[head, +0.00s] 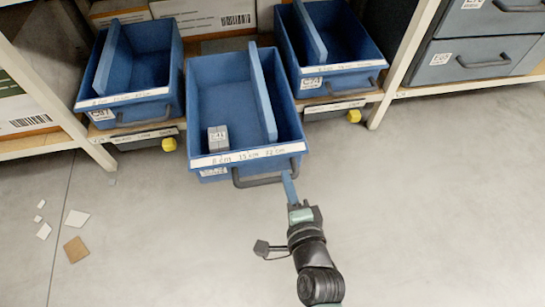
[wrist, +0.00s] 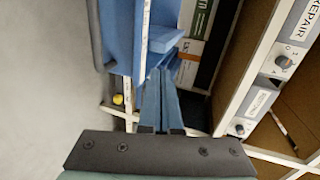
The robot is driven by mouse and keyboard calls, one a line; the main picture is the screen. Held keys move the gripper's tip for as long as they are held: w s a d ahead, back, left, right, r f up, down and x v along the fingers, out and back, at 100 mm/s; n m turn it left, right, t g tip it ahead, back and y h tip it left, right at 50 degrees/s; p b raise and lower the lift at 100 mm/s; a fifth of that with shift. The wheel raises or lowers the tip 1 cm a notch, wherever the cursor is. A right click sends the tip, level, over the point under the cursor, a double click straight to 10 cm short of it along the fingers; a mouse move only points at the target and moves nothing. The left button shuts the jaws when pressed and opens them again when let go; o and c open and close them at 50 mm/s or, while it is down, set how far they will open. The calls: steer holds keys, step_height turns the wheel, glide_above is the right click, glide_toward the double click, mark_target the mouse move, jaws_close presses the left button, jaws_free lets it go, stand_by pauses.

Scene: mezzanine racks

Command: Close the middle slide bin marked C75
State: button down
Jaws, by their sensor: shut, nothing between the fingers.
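The middle slide bin (head: 215,100) is blue and pulled out well past its two neighbours in the head view. A small grey block (head: 218,138) and a long blue divider (head: 262,95) are inside it. Its front has a white label strip and a dark bar handle (head: 255,182); I cannot read the mark as C75. My gripper (head: 287,177) is shut and empty, its blue fingers at the right end of this handle. Whether they touch it is unclear. In the wrist view, the shut fingers (wrist: 160,78) are beside a blue bin (wrist: 118,30) at the left.
Left (head: 135,65) and right (head: 330,50) blue bins flank the middle one, set further back. A white rack post (head: 400,70) and grey drawers (head: 470,58) stand at the right. Scraps (head: 76,248) lie on the open floor at left.

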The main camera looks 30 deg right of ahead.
step_height(320, 180, down, 2)
steer(key=b, duration=0.7)
glide_toward(275, 138)
steer(key=x, duration=0.5)
steer(key=shift+w+f, duration=0.15)
steer(key=shift+f, duration=0.15)
steer(key=shift+w+d+r, duration=0.15)
steer(key=shift+w+d, duration=0.05)
steer(key=shift+w, duration=0.3)
steer(key=shift+w, duration=0.1)
